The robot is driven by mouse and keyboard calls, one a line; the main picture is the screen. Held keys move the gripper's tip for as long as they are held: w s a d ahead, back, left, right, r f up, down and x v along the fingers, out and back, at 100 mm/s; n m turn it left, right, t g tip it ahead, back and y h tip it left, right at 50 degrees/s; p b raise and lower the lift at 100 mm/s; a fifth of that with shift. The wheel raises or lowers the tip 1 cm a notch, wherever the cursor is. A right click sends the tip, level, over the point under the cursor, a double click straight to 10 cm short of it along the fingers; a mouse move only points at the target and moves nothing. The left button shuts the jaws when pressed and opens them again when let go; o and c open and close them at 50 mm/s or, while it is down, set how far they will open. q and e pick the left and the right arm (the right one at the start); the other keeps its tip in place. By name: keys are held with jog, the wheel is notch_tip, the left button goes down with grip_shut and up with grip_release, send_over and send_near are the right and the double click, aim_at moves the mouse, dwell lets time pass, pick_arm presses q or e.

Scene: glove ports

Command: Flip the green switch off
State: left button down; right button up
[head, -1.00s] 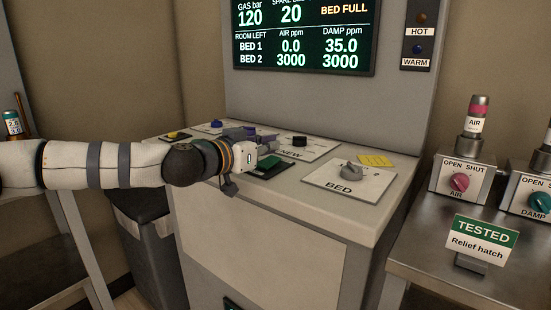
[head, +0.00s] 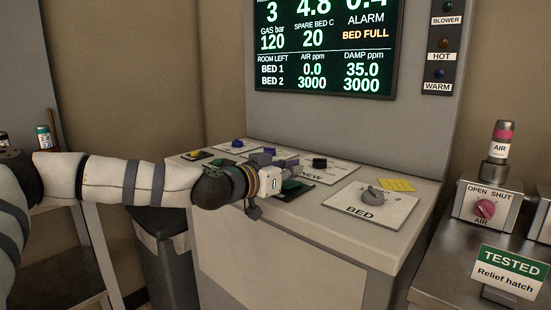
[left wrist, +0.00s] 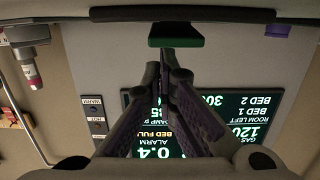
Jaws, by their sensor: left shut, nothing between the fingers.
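The green switch (head: 291,186) sits on a dark plate on the sloping console top, partly hidden behind my left wrist in the head view. In the left wrist view the green switch (left wrist: 176,36) shows at the top centre, with a dark edge. My left gripper (head: 284,163) is shut and empty over the console, close beside the switch. In the left wrist view its fingertips (left wrist: 163,56) meet just below the green part. I cannot tell whether they touch it. My right gripper is not in view.
A grey BED knob (head: 372,196) on a white plate and a yellow note (head: 397,184) lie right of the switch. A black knob (head: 319,163) and a blue one (head: 237,143) stand further back. The display (head: 325,45) rises behind. A TESTED sign (head: 508,271) stands at right.

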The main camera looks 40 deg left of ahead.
aim_at(292, 185)
pick_arm(q)
notch_tip(292, 185, up, 5)
jog(key=shift+s+p, duration=0.1)
jog(key=shift+p, duration=0.45)
jog(key=s+r+p, duration=0.1)
jog(key=s, duration=0.8)
jog(key=shift+a+r+p, duration=0.35)
jog(key=shift+a, duration=0.05)
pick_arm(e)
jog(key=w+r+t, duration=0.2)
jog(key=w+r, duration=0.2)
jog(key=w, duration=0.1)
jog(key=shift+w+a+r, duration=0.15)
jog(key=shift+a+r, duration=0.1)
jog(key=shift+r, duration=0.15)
pick_arm(q)
jog(key=shift+w, duration=0.1)
